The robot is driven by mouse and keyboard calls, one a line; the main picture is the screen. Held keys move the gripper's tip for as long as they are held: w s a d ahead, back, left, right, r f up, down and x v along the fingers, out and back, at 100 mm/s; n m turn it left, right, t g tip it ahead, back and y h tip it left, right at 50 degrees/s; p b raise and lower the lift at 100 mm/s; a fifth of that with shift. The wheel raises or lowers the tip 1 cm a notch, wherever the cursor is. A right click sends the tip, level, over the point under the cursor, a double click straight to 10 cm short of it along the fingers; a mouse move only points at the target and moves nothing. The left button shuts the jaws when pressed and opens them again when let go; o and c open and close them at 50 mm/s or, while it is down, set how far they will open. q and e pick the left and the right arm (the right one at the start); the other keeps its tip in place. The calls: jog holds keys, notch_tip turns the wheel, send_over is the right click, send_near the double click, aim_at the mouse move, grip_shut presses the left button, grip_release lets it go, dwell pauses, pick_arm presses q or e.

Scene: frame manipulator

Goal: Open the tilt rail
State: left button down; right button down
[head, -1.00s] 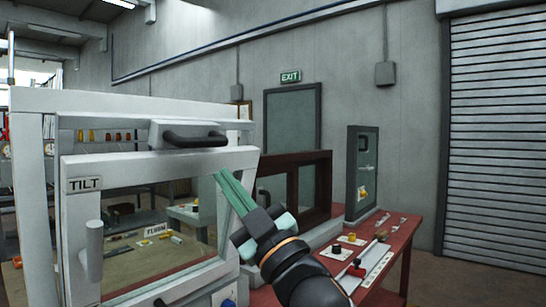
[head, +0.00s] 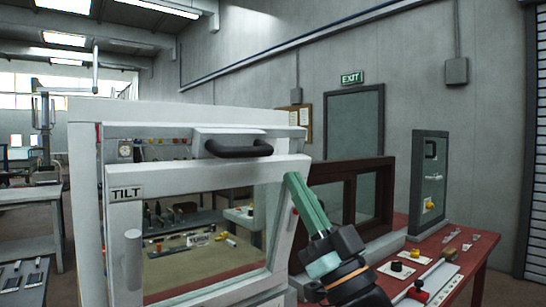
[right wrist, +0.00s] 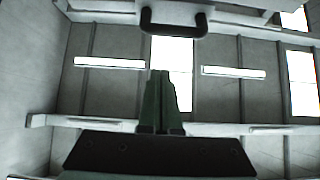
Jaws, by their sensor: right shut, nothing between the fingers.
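The white tilt window frame (head: 280,240) stands on the left of the head view, with a TILT label (head: 126,193) at its upper left. Its glazed sash is tipped, with the top edge apart from the outer frame (head: 85,200). A black bar handle (head: 239,148) is fixed at the top rail, and it also shows in the right wrist view (right wrist: 174,22). A white lever handle (head: 133,258) is on the sash's left side. My right gripper (head: 292,178) is shut and empty at the sash's right edge, below and right of the black handle. My left gripper is not in view.
A dark red-brown frame (head: 372,200) and a grey glazed panel (head: 429,185) stand to the right on a red table (head: 478,255) with small parts. Grey workbenches (head: 30,195) are at far left. The wall behind has an exit sign (head: 352,77).

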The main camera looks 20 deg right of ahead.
aim_at(261, 153)
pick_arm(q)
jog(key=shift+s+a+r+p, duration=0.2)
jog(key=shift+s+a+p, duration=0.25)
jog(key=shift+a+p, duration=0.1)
pick_arm(e)
jog(key=w+a+r, duration=0.2)
jog(key=w+r, duration=0.1)
jog(key=w, duration=0.3)
jog(key=shift+a, duration=0.15)
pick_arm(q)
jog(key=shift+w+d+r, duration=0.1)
